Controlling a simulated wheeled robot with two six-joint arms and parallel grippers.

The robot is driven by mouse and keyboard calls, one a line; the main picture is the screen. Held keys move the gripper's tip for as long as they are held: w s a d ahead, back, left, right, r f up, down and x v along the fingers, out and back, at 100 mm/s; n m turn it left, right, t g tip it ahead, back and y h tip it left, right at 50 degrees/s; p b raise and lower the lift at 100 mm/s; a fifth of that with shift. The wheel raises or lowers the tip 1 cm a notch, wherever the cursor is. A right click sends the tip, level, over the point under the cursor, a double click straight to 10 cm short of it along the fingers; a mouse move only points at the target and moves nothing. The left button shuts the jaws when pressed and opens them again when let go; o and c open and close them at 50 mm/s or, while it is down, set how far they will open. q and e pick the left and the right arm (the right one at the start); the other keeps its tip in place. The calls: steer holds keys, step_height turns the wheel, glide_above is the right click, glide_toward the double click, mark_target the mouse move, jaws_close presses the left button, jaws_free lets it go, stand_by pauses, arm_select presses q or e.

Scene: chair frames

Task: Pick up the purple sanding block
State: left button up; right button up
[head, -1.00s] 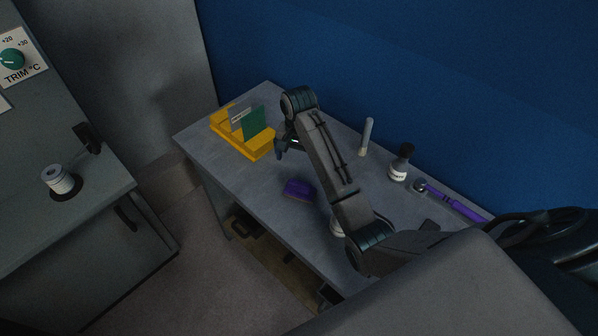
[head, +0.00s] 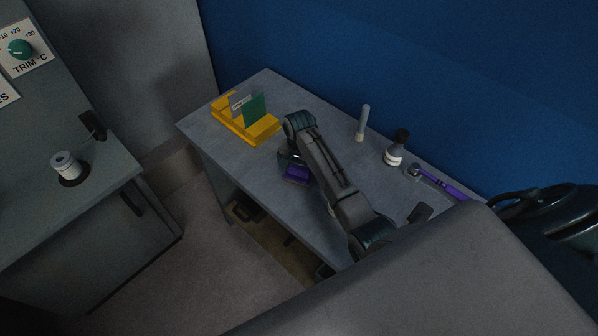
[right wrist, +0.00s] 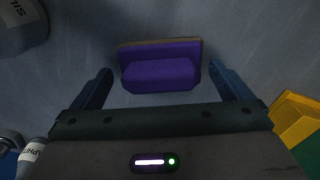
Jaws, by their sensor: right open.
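The purple sanding block (head: 297,174) lies on the grey table near its front edge. In the right wrist view the block (right wrist: 160,74) has a thin brown edge along its far side and lies just beyond the fingertips, centred between them. My right gripper (right wrist: 158,82) is open and empty, with one finger on each side of the block's line. In the head view my right gripper (head: 291,160) is just above and behind the block, and the arm hides part of it. My left gripper is not in view.
A yellow holder (head: 243,122) with upright cards stands at the table's far left. A pale stick (head: 362,123), a dark-capped bottle (head: 396,150) and a purple-handled tool (head: 440,184) are along the blue wall. A grey cabinet (head: 105,185) with a white spool (head: 66,165) is at left.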

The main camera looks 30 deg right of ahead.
steer(key=c, duration=1.2)
steer(key=shift+o, duration=0.2)
steer(key=shift+w, duration=0.1)
